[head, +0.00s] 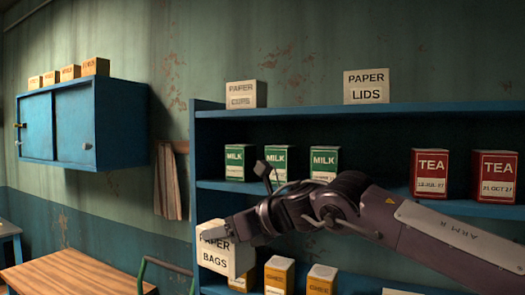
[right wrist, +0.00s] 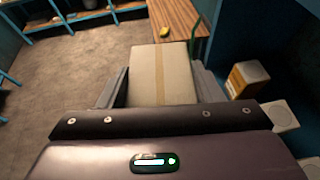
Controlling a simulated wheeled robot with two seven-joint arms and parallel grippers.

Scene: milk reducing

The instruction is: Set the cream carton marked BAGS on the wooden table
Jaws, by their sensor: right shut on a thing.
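The cream carton marked PAPER BAGS (head: 214,262) is in my right gripper (head: 226,232), in front of the blue shelf's lower level. In the right wrist view the carton (right wrist: 160,75) sits between the two fingers (right wrist: 160,92), which are shut on it. The wooden table (head: 70,272) stands at the lower left in the head view, left of the carton and apart from it. Its top also shows in the right wrist view (right wrist: 178,20), beyond the carton. My left gripper is not in view.
The blue shelf (head: 300,188) holds green milk cartons (head: 324,162), red tea boxes (head: 430,174) and yellow boxes (head: 279,274). PAPER LIDS (head: 366,88) and PAPER CUPS (head: 242,94) cartons stand on top. A green rail (head: 166,266) stands between shelf and table.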

